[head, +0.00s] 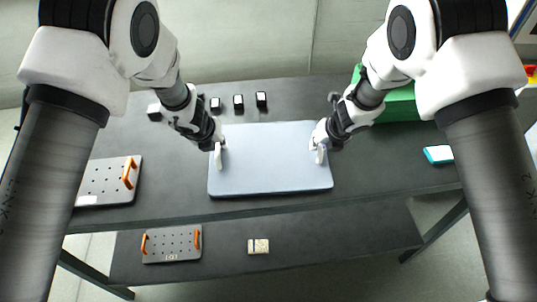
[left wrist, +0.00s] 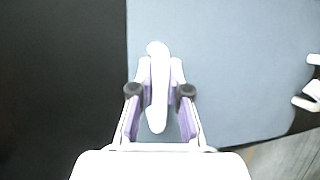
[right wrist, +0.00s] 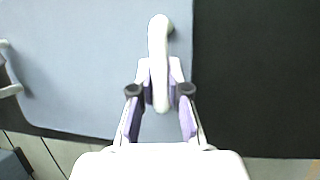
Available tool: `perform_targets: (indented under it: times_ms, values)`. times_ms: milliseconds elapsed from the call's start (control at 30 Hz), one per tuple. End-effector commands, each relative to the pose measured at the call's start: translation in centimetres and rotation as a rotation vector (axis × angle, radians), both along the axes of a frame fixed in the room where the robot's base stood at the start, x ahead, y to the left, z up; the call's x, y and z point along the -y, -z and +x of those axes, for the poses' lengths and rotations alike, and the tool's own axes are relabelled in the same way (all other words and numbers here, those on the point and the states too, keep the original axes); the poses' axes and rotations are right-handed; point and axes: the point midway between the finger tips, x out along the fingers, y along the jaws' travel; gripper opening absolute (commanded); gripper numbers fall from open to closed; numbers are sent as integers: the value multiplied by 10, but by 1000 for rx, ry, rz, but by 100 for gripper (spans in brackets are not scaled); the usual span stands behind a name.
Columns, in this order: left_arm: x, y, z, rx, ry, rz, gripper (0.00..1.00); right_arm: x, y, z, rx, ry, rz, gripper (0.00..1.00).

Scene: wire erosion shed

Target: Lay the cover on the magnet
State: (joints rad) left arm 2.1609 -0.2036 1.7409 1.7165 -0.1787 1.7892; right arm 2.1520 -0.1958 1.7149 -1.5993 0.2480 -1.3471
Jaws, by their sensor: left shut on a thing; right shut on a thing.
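The cover (head: 268,165) is a flat, pale blue-grey panel with rounded corners and a white handle near each side. It is at the middle of the dark table, near its front edge. My left gripper (head: 216,148) is shut on the left handle (head: 218,160); the left wrist view shows this handle (left wrist: 157,112) between the fingers. My right gripper (head: 322,143) is shut on the right handle (head: 320,155), which also shows in the right wrist view (right wrist: 158,35). I cannot tell whether the cover touches the table. I cannot make out a magnet; anything under the cover is hidden.
Several small black blocks (head: 238,102) stand behind the cover. A perforated plate with orange handles (head: 107,182) lies at left. A green box (head: 400,106) and a teal-and-white item (head: 438,154) are at right. The lower shelf (head: 330,236) holds another perforated plate (head: 172,244) and a beige block (head: 258,246).

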Motion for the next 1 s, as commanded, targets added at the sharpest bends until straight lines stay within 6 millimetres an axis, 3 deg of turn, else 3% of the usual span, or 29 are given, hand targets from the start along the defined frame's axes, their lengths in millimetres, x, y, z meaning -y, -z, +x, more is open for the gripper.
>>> perform_targets:
  times_ms: [167,533,1000]
  values:
    - [0,-9,1,3,2,-1,0,0,-9,0,1,-2,0,0]
    - [0,-51,1,2,1,-1,0,0,-50,0,1,-2,0,0]
    - [0,-51,1,2,1,-1,0,0,-51,0,1,-2,0,0]
